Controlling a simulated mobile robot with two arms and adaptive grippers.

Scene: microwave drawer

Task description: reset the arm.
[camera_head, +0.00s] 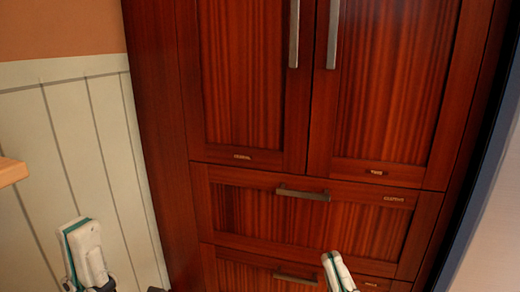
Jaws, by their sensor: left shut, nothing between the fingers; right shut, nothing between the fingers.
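My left gripper (88,256) shows at the bottom left as a white part with a teal edge and dark pieces below it. It is shut and empty, in front of the pale panelled wall. My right gripper (339,272) shows at the bottom, right of centre, as a small white part with a dark edge. It is shut and empty, in front of the lower drawers. Both are cut off by the bottom edge of the picture. The rest of both arms is hidden.
A tall red-brown cabinet (155,120) fills the middle. Its two doors and the upper drawer (250,205) with a metal handle are closed. A lower drawer (235,272) is partly cut off. A light wooden edge (10,171) juts in at the left.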

